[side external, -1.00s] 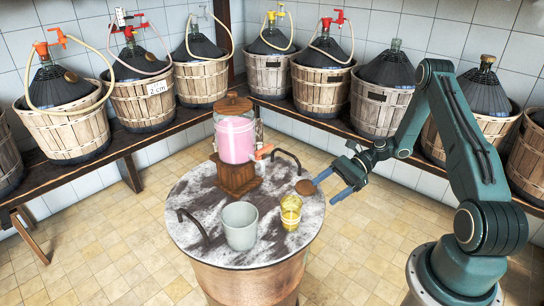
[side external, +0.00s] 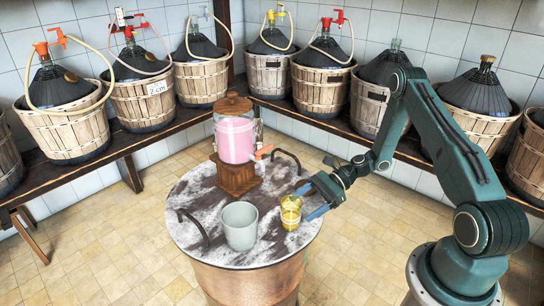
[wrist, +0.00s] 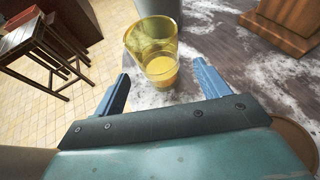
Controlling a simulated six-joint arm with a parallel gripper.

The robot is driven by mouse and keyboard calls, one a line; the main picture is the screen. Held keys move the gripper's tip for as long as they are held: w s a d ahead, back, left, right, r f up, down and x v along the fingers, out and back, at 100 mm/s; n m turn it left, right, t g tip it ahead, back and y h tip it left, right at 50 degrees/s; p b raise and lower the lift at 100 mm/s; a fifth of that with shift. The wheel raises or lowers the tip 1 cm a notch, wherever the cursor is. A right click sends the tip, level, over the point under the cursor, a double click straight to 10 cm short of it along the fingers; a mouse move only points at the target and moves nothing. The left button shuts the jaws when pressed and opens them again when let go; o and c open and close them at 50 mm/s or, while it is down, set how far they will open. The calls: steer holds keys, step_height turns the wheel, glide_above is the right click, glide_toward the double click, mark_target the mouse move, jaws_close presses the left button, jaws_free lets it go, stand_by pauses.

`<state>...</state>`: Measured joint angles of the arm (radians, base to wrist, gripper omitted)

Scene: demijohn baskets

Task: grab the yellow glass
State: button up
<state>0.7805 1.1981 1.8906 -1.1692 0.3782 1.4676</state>
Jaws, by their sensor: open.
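The yellow glass (side external: 291,212) stands upright near the right edge of the round marble-topped table (side external: 190,242). It is see-through and has yellow contents low down. My gripper (side external: 308,200) is open, with its blue fingers right beside the glass at its right. In the wrist view the glass (wrist: 153,52) is ahead of my gripper (wrist: 160,85), in line with the gap between the two fingers. Nothing is held. I cannot tell whether a finger touches the glass.
A grey cup (side external: 240,226) stands left of the yellow glass. A dispenser with pink liquid (side external: 235,138) on a wooden base stands behind. Dark handles rise from the table edge. Demijohns in baskets line the wall bench (side external: 185,120). A stool (wrist: 50,60) shows in the wrist view.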

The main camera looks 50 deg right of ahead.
mark_target(291, 215)
steer(key=shift+w+a+f, duration=0.1)
steer(key=shift+a+f, duration=0.05)
steer(key=shift+a, duration=0.15)
steer(key=shift+x, duration=2.5)
steer(key=shift+c, duration=0.4)
steer(key=c, duration=1.1)
